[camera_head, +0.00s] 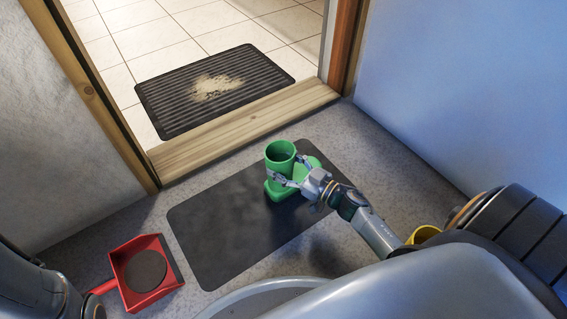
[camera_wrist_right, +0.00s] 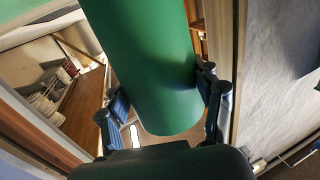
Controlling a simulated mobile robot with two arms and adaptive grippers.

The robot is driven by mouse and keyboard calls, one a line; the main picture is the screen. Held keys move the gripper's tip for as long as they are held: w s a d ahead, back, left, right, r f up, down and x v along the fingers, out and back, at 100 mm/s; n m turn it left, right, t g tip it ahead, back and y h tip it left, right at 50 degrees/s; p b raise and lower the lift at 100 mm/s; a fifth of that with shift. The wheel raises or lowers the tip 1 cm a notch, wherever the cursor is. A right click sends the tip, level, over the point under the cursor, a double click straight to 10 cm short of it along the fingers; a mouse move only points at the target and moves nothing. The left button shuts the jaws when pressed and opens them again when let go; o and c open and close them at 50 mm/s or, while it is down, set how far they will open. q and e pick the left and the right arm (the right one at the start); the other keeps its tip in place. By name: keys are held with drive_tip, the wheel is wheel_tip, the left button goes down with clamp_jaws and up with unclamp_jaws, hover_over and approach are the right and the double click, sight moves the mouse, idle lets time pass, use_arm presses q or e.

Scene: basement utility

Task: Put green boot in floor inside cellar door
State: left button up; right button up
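A green boot (camera_head: 281,152) stands upright at the far right part of a dark flat mat, with its open top facing up. More green shows just right of its shaft (camera_head: 313,164), perhaps a second boot, partly hidden by my gripper. My right gripper (camera_head: 287,171) has its fingers on both sides of the boot's shaft. In the right wrist view the green shaft (camera_wrist_right: 155,70) fills the space between the fingers, which appear closed against it. Of my left arm only a part shows at the lower left; its gripper is out of view. The cellar door opening has a wooden sill (camera_head: 240,127).
The dark mat (camera_head: 220,235) lies on the grey floor before the sill. Beyond it, a ribbed black doormat (camera_head: 175,105) with a sandy patch lies on pale tiles. A red dustpan (camera_head: 165,290) lies at lower left. A yellow object (camera_head: 424,234) is partly hidden by my arm. Walls flank the doorway.

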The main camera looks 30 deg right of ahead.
drive_tip(key=o, duration=0.3)
drive_tip(key=shift+r, duration=0.1)
drive_tip(key=shift+o, duration=0.4)
